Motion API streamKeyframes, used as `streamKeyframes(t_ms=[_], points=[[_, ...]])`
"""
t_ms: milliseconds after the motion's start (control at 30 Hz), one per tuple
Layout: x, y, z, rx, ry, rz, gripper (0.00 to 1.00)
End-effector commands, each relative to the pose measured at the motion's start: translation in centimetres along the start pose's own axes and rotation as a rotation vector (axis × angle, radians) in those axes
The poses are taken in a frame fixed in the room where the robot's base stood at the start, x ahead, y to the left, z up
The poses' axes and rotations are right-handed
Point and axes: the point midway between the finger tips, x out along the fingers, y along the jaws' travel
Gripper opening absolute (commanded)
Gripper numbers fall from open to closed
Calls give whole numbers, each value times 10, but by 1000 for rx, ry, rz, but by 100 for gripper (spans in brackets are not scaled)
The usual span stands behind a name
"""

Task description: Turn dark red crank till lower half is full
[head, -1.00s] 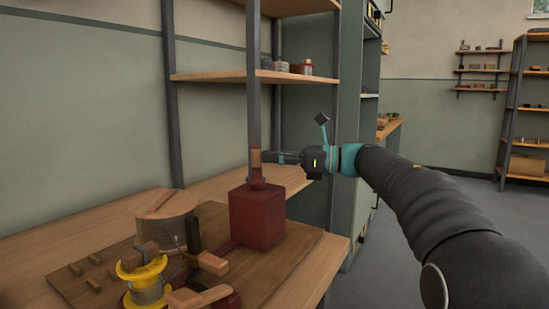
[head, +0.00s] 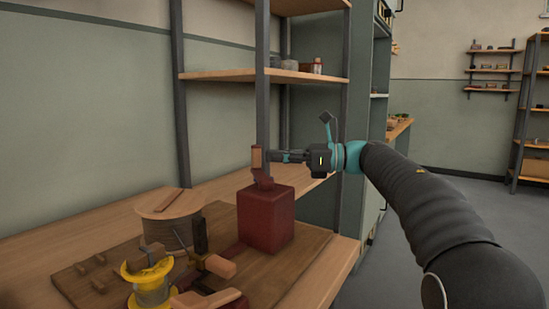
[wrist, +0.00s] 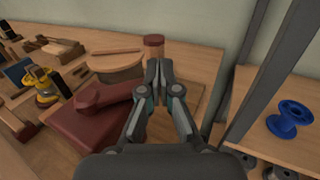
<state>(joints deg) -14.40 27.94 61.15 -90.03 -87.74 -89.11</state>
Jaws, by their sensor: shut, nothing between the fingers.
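The dark red crank stands on a dark red box (head: 265,222), with a short crank arm (head: 263,182) and an upright brown handle (head: 257,158). In the wrist view the crank arm (wrist: 104,97) lies over the box (wrist: 92,135) and the handle (wrist: 154,46) rises just beyond my fingertips, its lower part hidden. My gripper (head: 274,156) is shut and empty, level with the handle and at its right side; I cannot tell whether it touches. It also shows in the wrist view (wrist: 158,76). A round wooden drum (head: 170,222) stands left of the box; its fill cannot be made out.
A yellow spool (head: 150,283) and small wooden parts sit on the board (head: 82,292) at the front left. A grey shelf post (head: 262,90) rises behind the handle. A blue spool (wrist: 288,118) sits at the right in the wrist view. The floor at right is clear.

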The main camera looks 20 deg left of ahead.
Motion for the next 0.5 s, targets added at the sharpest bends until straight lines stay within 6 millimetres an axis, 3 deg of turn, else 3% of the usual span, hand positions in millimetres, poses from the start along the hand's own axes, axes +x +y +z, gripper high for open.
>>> streamKeyframes(t_ms=[167, 500], points=[[-24, -1, -3, 0, 0, 3, 0], [-94, -9, -1, 1, 0, 3, 0]])
